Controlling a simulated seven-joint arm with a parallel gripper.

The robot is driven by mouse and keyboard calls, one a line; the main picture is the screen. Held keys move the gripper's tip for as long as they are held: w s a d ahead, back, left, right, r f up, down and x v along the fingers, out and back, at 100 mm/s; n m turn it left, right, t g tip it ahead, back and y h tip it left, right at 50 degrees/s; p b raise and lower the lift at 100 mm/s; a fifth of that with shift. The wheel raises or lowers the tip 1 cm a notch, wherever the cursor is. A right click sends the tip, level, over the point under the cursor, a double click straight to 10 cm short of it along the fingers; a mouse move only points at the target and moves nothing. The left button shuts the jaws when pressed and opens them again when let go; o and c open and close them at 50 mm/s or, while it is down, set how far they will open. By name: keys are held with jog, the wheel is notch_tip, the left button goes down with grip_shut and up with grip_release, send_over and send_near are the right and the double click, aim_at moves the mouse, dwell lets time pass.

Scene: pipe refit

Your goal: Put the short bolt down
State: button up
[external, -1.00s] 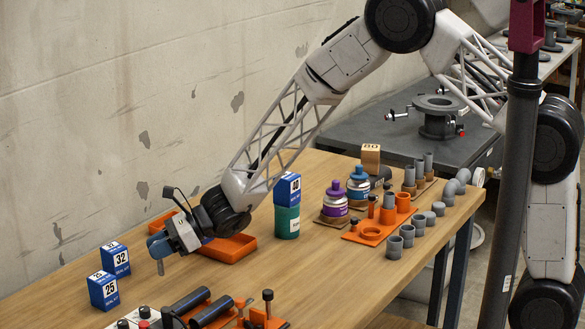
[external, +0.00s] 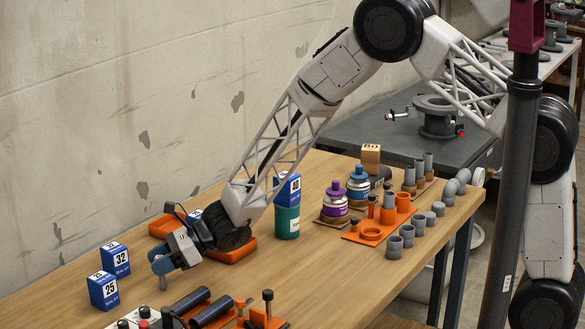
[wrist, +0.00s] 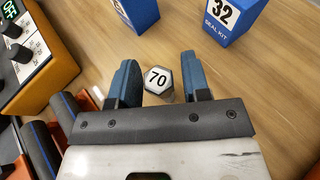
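The short bolt (wrist: 158,80) shows in the wrist view as a grey hex head marked 70, between the two blue fingers of my gripper (wrist: 163,84). A sliver of table shows between the head and the right finger, so the fingers look open around it. In the external view my gripper (external: 163,266) is low over the table at the left, and the bolt's grey shank (external: 163,284) points down below the fingers. The shank looks upright, with its lower end at or very close to the tabletop. The fingers hide its upper part.
Blue seal kit boxes marked 25 (external: 103,291) and 32 (external: 116,259) stand left of my gripper. Black pipes (external: 187,301) and a control box (wrist: 30,50) are in front. An orange tray (external: 232,250) lies behind. Bare wood surrounds the bolt.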

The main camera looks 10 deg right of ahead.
jog(key=shift+o, duration=0.4)
jog(key=shift+r, duration=0.1)
jog(key=shift+d+r, duration=0.1)
jog(key=v, duration=1.1)
jog(key=shift+d, duration=0.35)
jog(key=shift+w+r, duration=0.1)
jog(key=shift+r, duration=0.1)
dwell(0.3)
jog(key=d+r+n+h, duration=0.1)
jog(key=d+r+n, duration=0.2)
jog(key=d+r, duration=0.5)
jog(key=s+d+r+n+h, duration=0.1)
jog(key=d+r+n+h, duration=0.15)
jog(key=d, duration=0.85)
jog(key=d+r+n+h, duration=0.1)
jog(key=d+r+n, duration=0.4)
jog(key=d, duration=0.5)
jog(key=s+d+r+n+t+h, duration=0.1)
jog(key=s+d, duration=0.4)
jog(key=d, duration=0.6)
jog(key=s+d+r+n+t+h, duration=0.1)
jog(key=s+d+r+n+h, duration=0.2)
jog(key=d, duration=0.8)
jog(key=s+d+r+n+t+h, duration=0.2)
jog(key=s+d+h, duration=0.3)
jog(key=s+d, duration=0.4)
jog(key=d+r, duration=0.1)
jog(key=d, duration=0.2)
jog(key=shift+r, duration=0.35)
